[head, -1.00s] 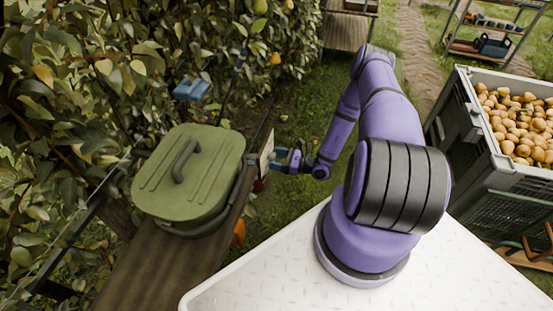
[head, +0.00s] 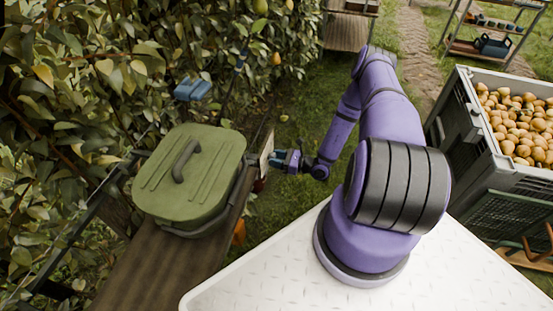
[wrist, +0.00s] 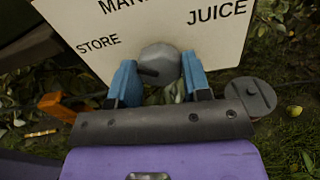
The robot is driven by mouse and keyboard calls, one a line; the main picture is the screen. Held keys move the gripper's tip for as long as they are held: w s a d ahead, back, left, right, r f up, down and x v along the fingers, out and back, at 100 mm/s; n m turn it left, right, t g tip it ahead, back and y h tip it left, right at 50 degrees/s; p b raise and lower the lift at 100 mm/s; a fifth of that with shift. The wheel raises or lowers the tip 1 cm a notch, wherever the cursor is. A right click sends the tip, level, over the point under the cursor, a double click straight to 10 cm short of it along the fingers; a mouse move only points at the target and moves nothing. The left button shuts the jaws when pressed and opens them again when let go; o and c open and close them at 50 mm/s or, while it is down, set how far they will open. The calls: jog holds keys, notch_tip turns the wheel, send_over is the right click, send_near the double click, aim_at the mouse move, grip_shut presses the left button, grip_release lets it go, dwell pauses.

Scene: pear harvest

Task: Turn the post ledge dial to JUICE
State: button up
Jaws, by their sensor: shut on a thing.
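The dial (wrist: 160,60) is a grey faceted knob on a cream panel (wrist: 125,35), seen in the wrist view. The panel reads STORE at left, a partly cut-off word starting MAN at the top, and JUICE at upper right. A dark mark on the knob lies on its lower left side, on the STORE side. My gripper (wrist: 160,75) has its blue fingers on either side of the knob, shut on it. In the head view the panel (head: 266,153) shows edge-on beside the wooden ledge, with my gripper (head: 276,160) against its face.
A green lidded box (head: 205,170) stands on the wooden ledge (head: 150,265), left of the panel. Leafy foliage fills the left. A crate (head: 490,175) full of round fruit stands at right. Open grass lies beyond my arm.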

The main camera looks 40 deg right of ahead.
jog(key=m, duration=2.3)
jog(key=shift+s+r, duration=0.1)
dwell(0.4)
jog(key=o, duration=0.9)
jog(key=shift+o, duration=0.2)
jog(key=v, duration=1)
jog(key=shift+s+d, duration=0.25)
jog(key=shift+s, duration=0.05)
jog(key=shift+r, duration=0.1)
